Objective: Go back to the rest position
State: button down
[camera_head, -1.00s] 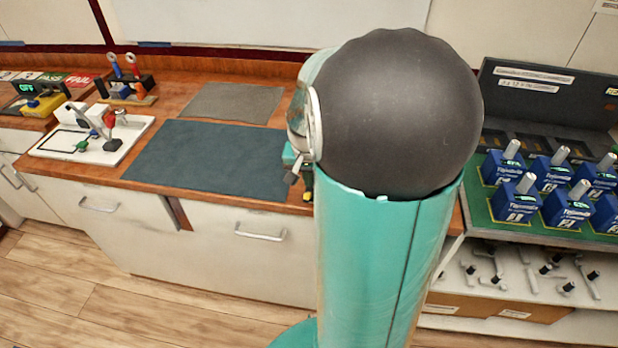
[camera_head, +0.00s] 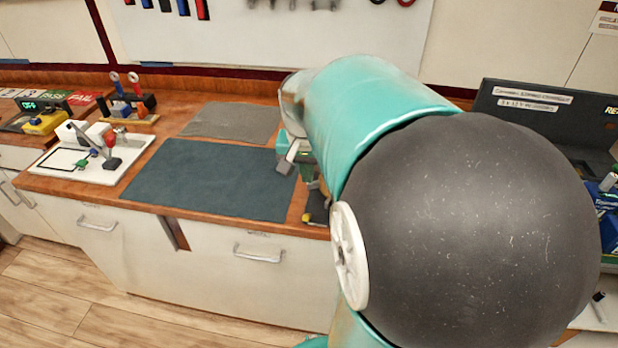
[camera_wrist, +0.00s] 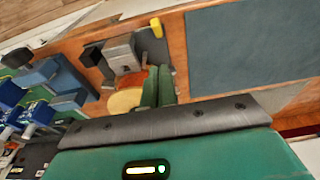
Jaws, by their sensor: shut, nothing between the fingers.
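My gripper (camera_wrist: 158,84) shows in the wrist view as two green fingers side by side, shut and empty. It is over the wooden bench beside the dark mat (camera_wrist: 250,45). In the head view my arm fills the middle and right, and its large joint hides much of the right side. The dark mat also shows in the head view (camera_head: 205,180).
A grey mat (camera_head: 232,122) lies behind the dark one. A white fixture board (camera_head: 85,165) stands at the left. Blue breakers (camera_wrist: 40,112) show at the wrist view's left. A grey block (camera_wrist: 122,55) stands near my fingers. Floor (camera_head: 110,300) is clear at lower left.

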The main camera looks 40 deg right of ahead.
jog(key=shift+s+a+r, duration=0.15)
jog(key=shift+a+r, duration=0.15)
jog(key=shift+r, duration=0.25)
jog(key=shift+d, duration=0.1)
jog(key=s+a+r+n+t, duration=0.1)
jog(key=a+n, duration=0.4)
jog(key=a, duration=0.6)
jog(key=s+a+r+n+t+y, duration=0.1)
jog(key=s+a+n, duration=0.4)
jog(key=a, duration=0.5)
jog(key=shift+s+a+r+t+y, duration=0.35)
jog(key=shift+s+r+t, duration=0.3)
jog(key=shift+t, duration=0.55)
